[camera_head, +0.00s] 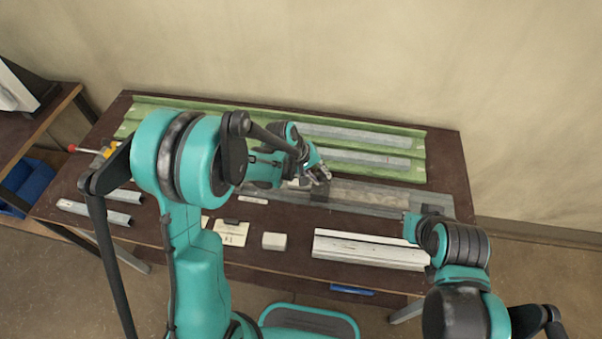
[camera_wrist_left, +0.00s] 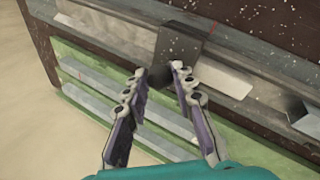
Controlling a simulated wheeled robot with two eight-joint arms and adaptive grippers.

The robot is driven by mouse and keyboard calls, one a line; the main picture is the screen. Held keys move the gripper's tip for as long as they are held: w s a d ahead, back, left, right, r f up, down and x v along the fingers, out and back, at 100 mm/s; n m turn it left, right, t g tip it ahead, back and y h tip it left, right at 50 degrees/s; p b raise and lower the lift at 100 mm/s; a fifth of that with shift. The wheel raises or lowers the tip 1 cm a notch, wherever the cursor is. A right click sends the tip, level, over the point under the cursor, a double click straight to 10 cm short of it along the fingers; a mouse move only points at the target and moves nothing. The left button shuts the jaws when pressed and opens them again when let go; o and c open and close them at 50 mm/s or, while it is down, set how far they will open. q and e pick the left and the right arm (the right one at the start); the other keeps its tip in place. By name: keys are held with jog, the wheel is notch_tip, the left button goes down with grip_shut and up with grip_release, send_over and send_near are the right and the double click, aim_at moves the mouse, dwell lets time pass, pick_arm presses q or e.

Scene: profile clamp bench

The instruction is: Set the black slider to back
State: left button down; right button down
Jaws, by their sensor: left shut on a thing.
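The black slider (camera_wrist_left: 181,42) sits across a grey metal rail (camera_wrist_left: 226,79) in the left wrist view. My left gripper (camera_wrist_left: 161,69) has its two fingertips on either side of a dark part at the slider's near edge and is shut on it. In the head view my left gripper (camera_head: 319,176) reaches over the rail (camera_head: 375,198), with the slider (camera_head: 320,196) just below it, partly hidden by the fingers. My right arm stands at the right of the bench; its gripper fingers do not show.
A green tray (camera_head: 421,142) with long metal profiles lies at the back of the brown table (camera_head: 451,165).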

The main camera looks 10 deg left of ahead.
pick_arm(q)
jog(key=d+b, duration=0.2)
jog(key=d, duration=3.9)
jog(key=shift+r, duration=0.1)
jog(key=c, duration=1.3)
grip_release()
jog(key=shift+w, duration=0.1)
jog(key=shift+o, duration=0.4)
jog(key=shift+d, duration=0.2)
jog(key=v, duration=1.2)
